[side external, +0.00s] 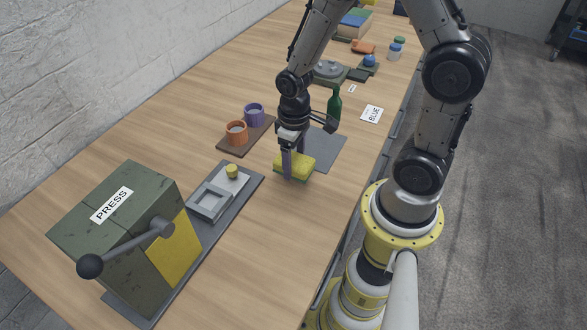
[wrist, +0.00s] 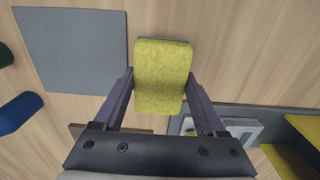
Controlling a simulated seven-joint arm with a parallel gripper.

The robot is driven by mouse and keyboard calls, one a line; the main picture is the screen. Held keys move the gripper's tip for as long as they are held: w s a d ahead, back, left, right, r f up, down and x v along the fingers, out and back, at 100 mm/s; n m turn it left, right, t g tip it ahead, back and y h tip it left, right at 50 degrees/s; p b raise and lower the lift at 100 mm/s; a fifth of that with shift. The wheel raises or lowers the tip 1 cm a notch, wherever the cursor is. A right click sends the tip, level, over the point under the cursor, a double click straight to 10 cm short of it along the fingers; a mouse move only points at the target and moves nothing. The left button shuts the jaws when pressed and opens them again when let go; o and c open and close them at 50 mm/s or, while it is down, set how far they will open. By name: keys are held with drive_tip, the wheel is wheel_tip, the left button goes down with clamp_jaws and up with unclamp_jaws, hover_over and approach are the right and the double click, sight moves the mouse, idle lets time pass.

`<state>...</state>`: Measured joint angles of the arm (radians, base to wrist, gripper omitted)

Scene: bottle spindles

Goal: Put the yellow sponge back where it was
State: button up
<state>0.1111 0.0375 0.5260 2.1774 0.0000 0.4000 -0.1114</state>
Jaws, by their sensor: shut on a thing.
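The yellow sponge (side external: 297,163) has a thin green layer underneath. My gripper (side external: 294,165) is shut on it, one finger on each side. In the wrist view the sponge (wrist: 162,75) sits between the two fingers of my gripper (wrist: 160,88). It is beside the grey mat (side external: 328,150), at the mat's near left edge in the side view; the mat (wrist: 72,50) is left of the sponge in the wrist view, with a strip of wood between them. I cannot tell whether the sponge touches the table.
A green bottle (side external: 334,104) stands behind the mat, near a BLUE card (side external: 372,114). Orange (side external: 237,133) and purple (side external: 254,115) mugs stand on a brown board left of my gripper. A grey tray (side external: 207,200) and the PRESS machine (side external: 125,230) are nearer left. Bare wood lies in front.

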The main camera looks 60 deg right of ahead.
sight(293, 171)
drive_tip(key=shift+w+f, duration=0.1)
drive_tip(key=shift+f, duration=1.55)
drive_tip(key=shift+f, duration=0.15)
drive_tip(key=o, duration=0.9)
wheel_tip(293, 171, up, 12)
drive_tip(key=shift+r, duration=0.1)
drive_tip(key=s+a+r+t, duration=0.1)
drive_tip(key=s+r+t, duration=0.1)
drive_tip(key=s+r, duration=0.1)
drive_tip(key=s+a+r+t, duration=0.1)
drive_tip(key=s+r, duration=0.3)
drive_tip(key=r, duration=0.2)
drive_tip(key=s+a+r+t, duration=0.1)
drive_tip(key=s+r+t, duration=0.1)
drive_tip(key=s+r, duration=0.1)
drive_tip(key=shift+s+r+t, duration=0.3)
drive_tip(key=shift+r, duration=0.55)
